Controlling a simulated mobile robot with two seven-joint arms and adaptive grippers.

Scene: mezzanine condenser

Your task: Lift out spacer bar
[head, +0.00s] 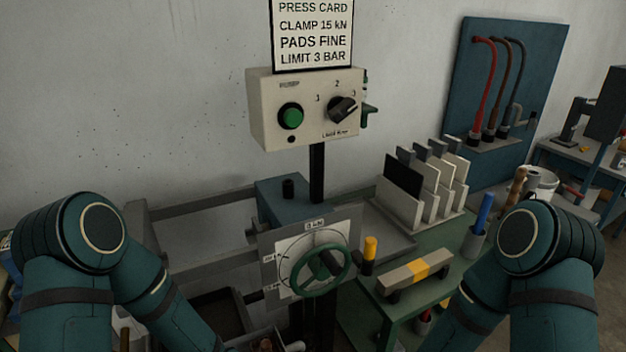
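A grey bar with a yellow band (415,271) lies across the green side table, right of the press handwheel. It looks like the spacer bar, but I cannot be sure. The press frame (190,270) stands in front of me, with a green handwheel (312,270) on its dial plate (345,227). The lower part of the press is partly cut off by the picture's bottom edge. My arms come in from both sides and run down out of the picture. Neither gripper shows, so what they hold is hidden.
The control box (305,108) with a green button and a knob stands above the press. On the green table (448,262) are a rack of upright plates (425,185), a yellow-topped black post (369,255) and a pen cup (474,242). A blue hose board (505,95) is behind.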

